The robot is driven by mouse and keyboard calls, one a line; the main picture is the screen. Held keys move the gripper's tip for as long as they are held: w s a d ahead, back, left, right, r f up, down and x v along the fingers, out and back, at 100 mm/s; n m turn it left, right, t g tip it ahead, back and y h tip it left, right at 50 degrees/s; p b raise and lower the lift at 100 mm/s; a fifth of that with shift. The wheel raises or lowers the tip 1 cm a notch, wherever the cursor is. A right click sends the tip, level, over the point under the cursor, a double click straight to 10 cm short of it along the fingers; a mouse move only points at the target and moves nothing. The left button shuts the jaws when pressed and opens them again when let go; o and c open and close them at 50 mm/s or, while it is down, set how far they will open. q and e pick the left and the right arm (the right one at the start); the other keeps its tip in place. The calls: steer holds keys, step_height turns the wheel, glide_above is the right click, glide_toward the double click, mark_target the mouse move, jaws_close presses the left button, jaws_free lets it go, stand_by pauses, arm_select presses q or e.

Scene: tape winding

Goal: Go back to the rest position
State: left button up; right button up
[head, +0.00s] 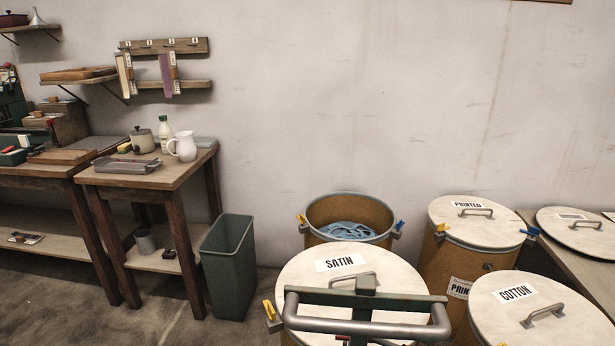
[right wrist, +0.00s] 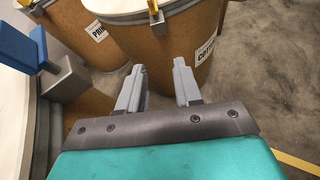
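My right gripper (right wrist: 157,78) shows in the right wrist view. Its two grey fingers are apart with nothing between them. They point toward the cotton drum (right wrist: 187,45), whose lid and label show just beyond the fingertips. I cannot tell whether they touch it. Neither gripper shows in the head view, and my left gripper is in no view. In the head view the satin drum (head: 312,276) and the cotton drum (head: 520,319) have lids on. The printed drum (head: 455,255) behind them is also lidded. An open drum (head: 375,212) holds blue tape (head: 346,230).
A loose lid (head: 582,228) lies on a bench at the right. A green bin (head: 229,262) stands beside a wooden table (head: 182,172) with a tray, pot, bottle and jug. Wall shelves hang at the left.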

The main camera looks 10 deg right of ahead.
steer(key=s+a+f+m+t+y+p, duration=0.2)
steer(key=s+a+m+y+p, duration=0.2)
steer(key=s+a+m+y, duration=0.65)
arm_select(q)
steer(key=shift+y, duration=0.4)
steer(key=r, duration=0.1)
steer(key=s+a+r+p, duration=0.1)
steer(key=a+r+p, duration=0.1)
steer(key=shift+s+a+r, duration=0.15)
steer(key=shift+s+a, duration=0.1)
arm_select(e)
steer(key=s+a+r+m+t+y, duration=0.2)
steer(key=a+r+m, duration=0.2)
steer(key=r, duration=0.3)
steer(key=s+a+r+m+t+y, duration=0.1)
steer(key=a+r+m+t, duration=0.1)
steer(key=a+r, duration=0.3)
step_height(320, 180, up, 3)
steer(key=shift+s+f+m+t+y, duration=0.1)
steer(key=shift+s+m+t+y, duration=0.3)
steer(key=shift+m, duration=0.45)
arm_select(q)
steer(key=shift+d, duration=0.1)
